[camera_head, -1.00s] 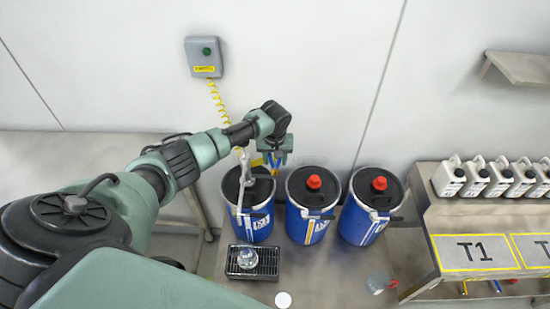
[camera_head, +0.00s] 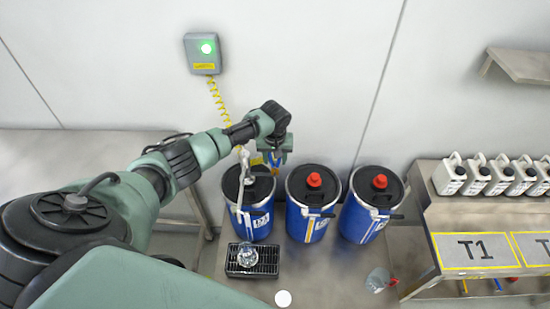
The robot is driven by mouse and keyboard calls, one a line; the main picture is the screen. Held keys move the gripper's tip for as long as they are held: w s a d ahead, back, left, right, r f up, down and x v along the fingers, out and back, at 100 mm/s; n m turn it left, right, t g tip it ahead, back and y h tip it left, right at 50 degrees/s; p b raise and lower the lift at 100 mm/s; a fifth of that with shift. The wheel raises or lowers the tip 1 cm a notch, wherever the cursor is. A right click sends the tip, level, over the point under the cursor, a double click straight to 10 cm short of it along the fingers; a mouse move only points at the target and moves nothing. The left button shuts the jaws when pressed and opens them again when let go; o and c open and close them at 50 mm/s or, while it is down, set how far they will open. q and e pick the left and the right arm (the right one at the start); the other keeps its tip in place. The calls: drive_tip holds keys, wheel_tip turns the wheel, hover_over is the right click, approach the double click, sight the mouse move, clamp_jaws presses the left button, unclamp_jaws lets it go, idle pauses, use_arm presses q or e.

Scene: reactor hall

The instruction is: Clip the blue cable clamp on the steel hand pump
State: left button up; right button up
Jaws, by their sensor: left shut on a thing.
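The steel hand pump (camera_head: 243,182) stands upright on the leftmost blue drum, its spout reaching toward the front. My left gripper (camera_head: 276,158) is over the back of that drum, just right of the pump's upper part. It is shut on the small blue cable clamp (camera_head: 273,161), which my gripper mostly hides. I cannot tell exactly how the clamp's jaws sit on the pump. A yellow coiled cable (camera_head: 217,97) runs down from the grey wall box (camera_head: 203,54) toward the pump. The box's round green lamp (camera_head: 206,48) is lit brightly. My right gripper is out of view.
The left drum (camera_head: 259,220) and two more blue drums with red caps (camera_head: 314,180) stand in a row. A glass vessel (camera_head: 247,255) sits on a black drip grate (camera_head: 265,270). A clear bottle (camera_head: 376,280) lies at right. White jugs (camera_head: 477,175) stand on the right bench.

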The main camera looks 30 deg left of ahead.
use_arm(q)
drive_tip(key=shift+f, duration=0.1)
drive_tip(key=o, duration=1.1)
drive_tip(key=shift+c, duration=0.2)
wheel_tip(320, 180, up, 8)
drive_tip(key=s+b, duration=0.1)
drive_tip(key=shift+s+d+f, duration=0.15)
drive_tip(key=shift+d, duration=0.3)
